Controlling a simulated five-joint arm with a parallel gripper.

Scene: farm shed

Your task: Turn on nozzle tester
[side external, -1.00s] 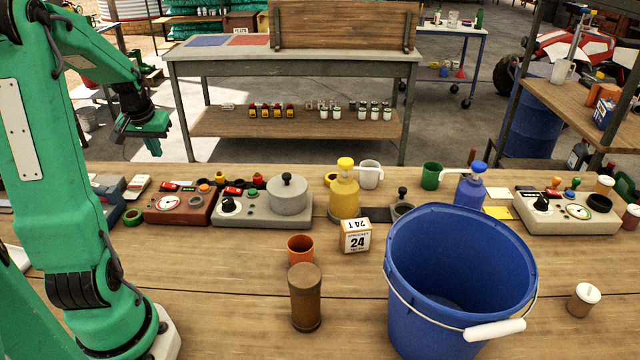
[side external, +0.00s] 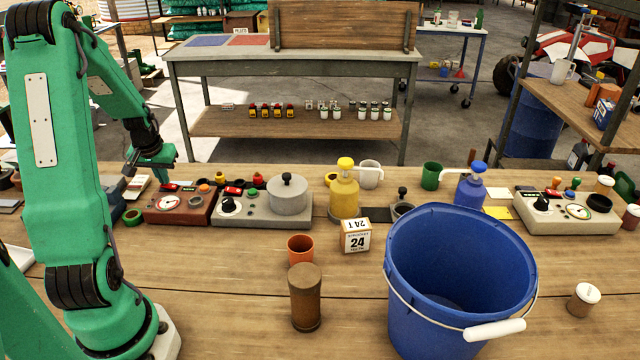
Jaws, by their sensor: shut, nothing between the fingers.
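Several small control boxes stand along the back of the wooden bench, and no readable label tells me which one is the nozzle tester. A red-brown box (side external: 178,208) at the left has a round gauge, a red switch and coloured buttons. Beside it, a grey box (side external: 262,215) has a black knob, a red switch and a lidded pot. My gripper (side external: 148,174) is shut and empty, pointing down above the bench's back edge near the red-brown box's left end, apparently touching nothing.
A yellow pump bottle (side external: 344,192), a blue pump bottle (side external: 470,190) and mugs stand among the boxes. A big blue bucket (side external: 455,280), calendar block (side external: 356,237), orange cup (side external: 300,248) and brown cylinder (side external: 305,298) stand nearer.

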